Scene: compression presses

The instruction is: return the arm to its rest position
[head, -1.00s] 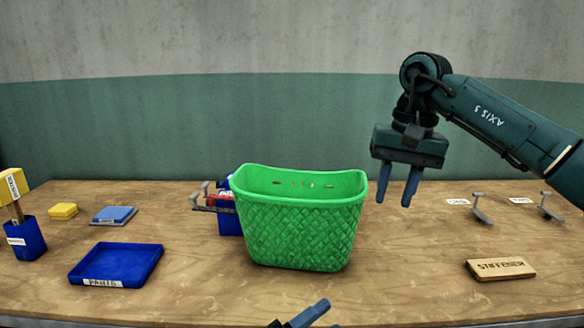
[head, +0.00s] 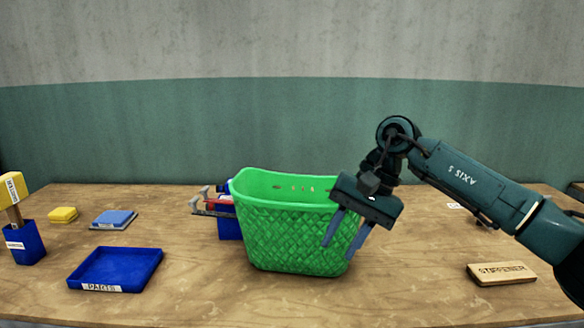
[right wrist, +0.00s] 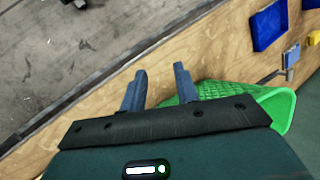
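My right gripper (head: 346,236) is in front of the right side of the green basket (head: 290,235) in the head view. Its two fingers point down and stand apart with nothing between them. In the right wrist view the fingers (right wrist: 160,80) are also apart and empty, with the basket (right wrist: 275,105) beside and behind them. I cannot tell whether a finger touches the basket. My left gripper does not show in the current frames.
A blue parts tray (head: 118,268), a blue pad (head: 113,219), a yellow block (head: 63,214) and a blue holder (head: 24,243) stand on the left. A blue box (head: 229,228) is partly hidden behind the basket. A wooden stiffener block (head: 501,273) lies at right.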

